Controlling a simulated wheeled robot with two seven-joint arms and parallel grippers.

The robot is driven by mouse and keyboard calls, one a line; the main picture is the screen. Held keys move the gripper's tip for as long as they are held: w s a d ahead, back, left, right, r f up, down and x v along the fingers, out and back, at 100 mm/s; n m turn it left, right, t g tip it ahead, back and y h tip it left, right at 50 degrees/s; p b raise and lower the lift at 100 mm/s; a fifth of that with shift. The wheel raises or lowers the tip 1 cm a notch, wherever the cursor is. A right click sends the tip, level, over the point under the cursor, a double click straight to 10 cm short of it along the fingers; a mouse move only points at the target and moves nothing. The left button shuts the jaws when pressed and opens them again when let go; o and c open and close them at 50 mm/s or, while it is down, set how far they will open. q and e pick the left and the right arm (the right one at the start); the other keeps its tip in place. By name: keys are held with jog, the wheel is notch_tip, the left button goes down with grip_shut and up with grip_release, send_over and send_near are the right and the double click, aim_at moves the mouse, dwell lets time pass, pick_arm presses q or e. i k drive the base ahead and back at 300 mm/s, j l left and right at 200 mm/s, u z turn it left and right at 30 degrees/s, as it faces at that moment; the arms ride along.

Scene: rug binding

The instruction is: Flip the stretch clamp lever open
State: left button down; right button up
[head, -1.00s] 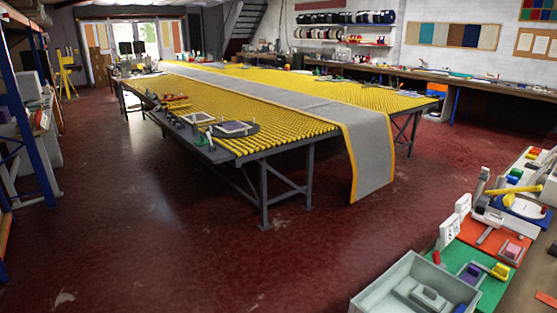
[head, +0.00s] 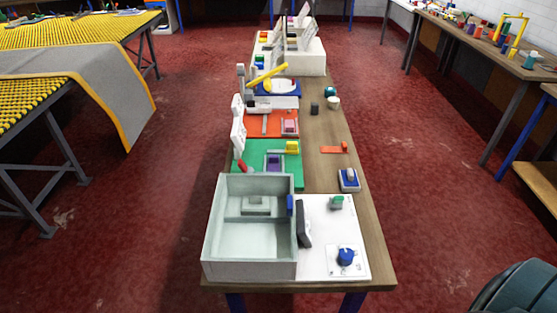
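A long narrow wooden bench (head: 322,128) runs away from me in the middle of the head view, with several small devices on it. I cannot tell for sure which one is the stretch clamp. A yellow bar (head: 267,74) slants upward over a white and blue device (head: 276,89) midway along the bench. A small red handle-like part (head: 242,166) shows at the left edge of a green board (head: 275,178). Neither of my grippers is in view.
A grey-white open tray (head: 228,245) and a white board (head: 328,270) with a blue knob (head: 346,254) fill the bench's near end. An orange board (head: 262,122) lies farther back. A yellow-topped table (head: 30,40) stands left. Red floor (head: 180,190) is free on both sides.

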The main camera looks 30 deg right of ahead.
aim_at(241, 165)
jog(key=i+j+z, duration=0.1)
jog(key=z, duration=0.35)
jog(key=i+j+z, duration=0.25)
jog(key=z, duration=0.2)
jog(key=i+j+z, duration=0.15)
jog(key=z, duration=0.3)
jog(key=i+j+z, duration=0.1)
jog(key=j+z, duration=0.35)
jog(key=l, duration=0.1)
